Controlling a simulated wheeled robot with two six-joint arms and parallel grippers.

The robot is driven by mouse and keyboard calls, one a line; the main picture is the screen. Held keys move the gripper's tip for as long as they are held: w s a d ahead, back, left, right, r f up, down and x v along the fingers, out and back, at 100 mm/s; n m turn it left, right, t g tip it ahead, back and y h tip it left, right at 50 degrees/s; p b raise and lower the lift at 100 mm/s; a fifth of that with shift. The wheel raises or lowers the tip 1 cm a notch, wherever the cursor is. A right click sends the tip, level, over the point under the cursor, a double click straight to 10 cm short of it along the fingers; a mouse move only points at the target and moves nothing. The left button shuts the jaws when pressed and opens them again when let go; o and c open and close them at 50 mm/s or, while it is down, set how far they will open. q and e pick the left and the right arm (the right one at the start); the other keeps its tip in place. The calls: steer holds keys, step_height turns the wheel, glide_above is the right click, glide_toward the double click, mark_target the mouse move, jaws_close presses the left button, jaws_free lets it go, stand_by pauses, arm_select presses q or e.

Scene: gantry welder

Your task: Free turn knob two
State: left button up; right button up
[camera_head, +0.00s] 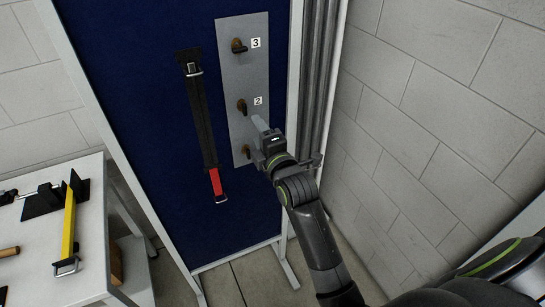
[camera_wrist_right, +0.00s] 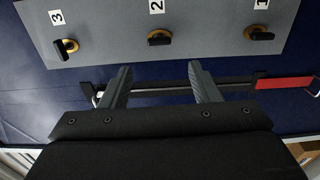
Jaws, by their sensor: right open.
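Knob two (camera_head: 242,105) is a dark handle on a brass-coloured round base, on a grey metal plate (camera_head: 236,75) beside the label 2. In the right wrist view knob two (camera_wrist_right: 159,39) lies ahead of my fingertips, roughly centred between them, its handle running sideways. My right gripper (camera_head: 259,123) is open and empty in front of the plate, just right of and below knob two. Both its fingers (camera_wrist_right: 160,75) show apart in the right wrist view, with no contact on the knob visible. My left gripper is not in view.
Knob three (camera_head: 238,45) is above and knob one (camera_head: 247,152) below on the plate. A black strap-like tool with a red end (camera_head: 215,182) hangs on the blue board (camera_head: 150,130). A white table (camera_head: 40,262) with tools stands left; a block wall (camera_head: 440,100) is right.

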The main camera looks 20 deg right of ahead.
steer(key=s+b, duration=0.2)
steer(key=s, duration=0.5)
steer(key=shift+s+d, duration=0.15)
steer(key=shift+s, duration=0.1)
step_height(320, 180, down, 21)
steer(key=w+m+g+b, duration=0.1)
steer(key=m+g, duration=0.3)
steer(key=s+d+f+m+g+b, duration=0.1)
steer(key=s+f+m+g, duration=0.15)
steer(key=f, duration=0.55)
steer(key=s+d+f+m+g, duration=0.1)
steer(key=s+f, duration=0.3)
steer(key=f, duration=0.3)
steer(key=s+d+f+m+g+b, duration=0.1)
steer(key=s+d+f+m+g, duration=0.15)
steer(key=f, duration=0.55)
steer(key=s+d+f+m+g+h, duration=0.15)
steer(key=s+f+m, duration=0.25)
steer(key=s+f, duration=0.95)
steer(key=s+d+f+m+g, duration=0.1)
steer(key=s+f, duration=0.2)
steer(key=s, duration=0.4)
steer(key=s+d+f+m+g+b, duration=0.1)
steer(key=s+f+m+g, duration=0.1)
steer(key=s, duration=0.6)
steer(key=s+d+f+m+g, duration=0.2)
steer(key=s+f, duration=0.2)
steer(key=s, duration=0.3)
steer(key=shift+s, duration=0.4)
